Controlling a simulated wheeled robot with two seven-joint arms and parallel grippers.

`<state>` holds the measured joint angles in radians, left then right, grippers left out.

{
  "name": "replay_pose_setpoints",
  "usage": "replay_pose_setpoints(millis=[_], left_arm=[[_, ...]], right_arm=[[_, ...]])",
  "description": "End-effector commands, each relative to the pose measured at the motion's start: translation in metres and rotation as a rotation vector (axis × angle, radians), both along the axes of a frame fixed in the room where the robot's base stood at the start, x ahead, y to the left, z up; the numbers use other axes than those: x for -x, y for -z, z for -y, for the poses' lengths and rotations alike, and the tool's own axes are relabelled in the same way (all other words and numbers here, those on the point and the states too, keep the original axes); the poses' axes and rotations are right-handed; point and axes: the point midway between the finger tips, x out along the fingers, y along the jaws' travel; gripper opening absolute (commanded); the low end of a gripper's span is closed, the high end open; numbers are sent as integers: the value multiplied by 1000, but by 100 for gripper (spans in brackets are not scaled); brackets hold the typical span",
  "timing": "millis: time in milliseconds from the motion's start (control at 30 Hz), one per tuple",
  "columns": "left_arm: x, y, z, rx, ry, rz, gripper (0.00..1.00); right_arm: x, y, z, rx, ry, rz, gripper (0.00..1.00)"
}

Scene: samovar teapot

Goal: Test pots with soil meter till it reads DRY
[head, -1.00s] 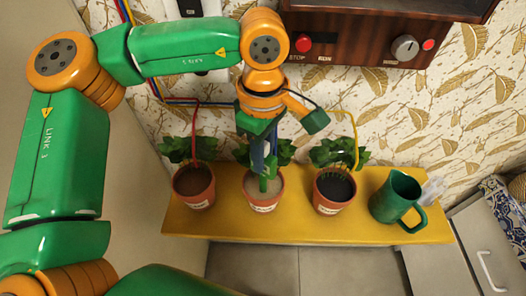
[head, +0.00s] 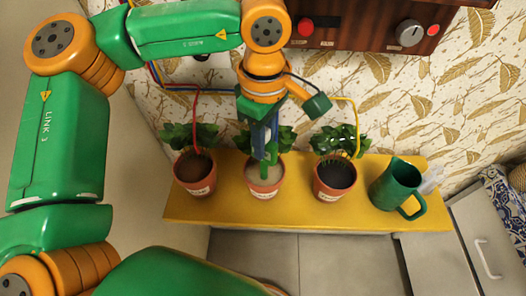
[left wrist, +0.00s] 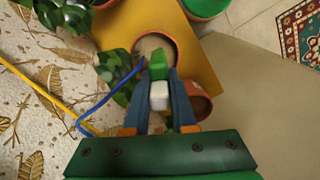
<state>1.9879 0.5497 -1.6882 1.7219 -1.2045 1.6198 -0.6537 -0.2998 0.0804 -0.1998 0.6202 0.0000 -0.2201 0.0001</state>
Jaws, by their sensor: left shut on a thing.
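My left gripper (head: 264,152) points down over the middle pot (head: 264,189) and is shut on the soil meter. The soil meter (left wrist: 158,75) shows as a green and white body between the blue fingers in the left wrist view. Its lower end is at the middle pot's pale soil; I cannot tell how deep any probe sits. Its reading is not visible. The left pot (head: 197,188) holds brown soil, and the right pot (head: 334,192) holds dark soil. Each pot has a leafy plant behind it. My right gripper is not in view.
The pots stand on a yellow shelf (head: 300,215) against the papered wall. A green jug (head: 396,185) stands at the shelf's right. A wooden panel (head: 375,25) with knobs is above. Red and yellow (head: 354,120) tubes hang down towards the outer pots.

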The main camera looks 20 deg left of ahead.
Motion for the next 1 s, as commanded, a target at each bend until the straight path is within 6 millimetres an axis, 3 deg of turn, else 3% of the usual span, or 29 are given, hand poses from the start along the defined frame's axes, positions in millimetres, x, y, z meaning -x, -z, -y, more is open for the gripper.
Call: replay_pose_setpoints(millis=[100,133,267,567,833,1000], left_arm=[[0,0,0,0,0,0,0],[0,0,0,0,0,0,27],[0,0,0,0,0,0,59],[0,-2,0,0,-1,1,59],[-1,-55,0,2,-1,3,59],[0,-71,0,0,0,0,59]], right_arm=[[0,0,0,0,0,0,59],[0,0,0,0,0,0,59],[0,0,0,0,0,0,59],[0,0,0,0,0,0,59],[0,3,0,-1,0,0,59],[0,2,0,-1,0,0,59]])
